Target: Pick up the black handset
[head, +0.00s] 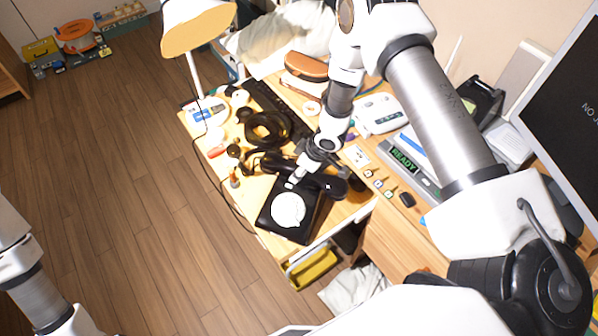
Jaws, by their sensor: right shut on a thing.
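A black dial phone (270,219) with a round white dial sits near the front corner of the wooden desk. The black handset (331,186) lies across the far side of the phone, with its ends to the left and right. My right gripper (301,177) reaches down from above and is shut on the middle of the handset. Whether the handset is clear of the phone's cradle cannot be told. My left arm shows at the lower left, but its gripper is outside the view.
A coiled black cable (267,129) and a dark keyboard lie behind the phone. A lamp (196,25) stands at the desk's far left. A device reading READY (405,158) and a monitor (570,110) are to the right. A yellow bin (312,268) is below the desk edge.

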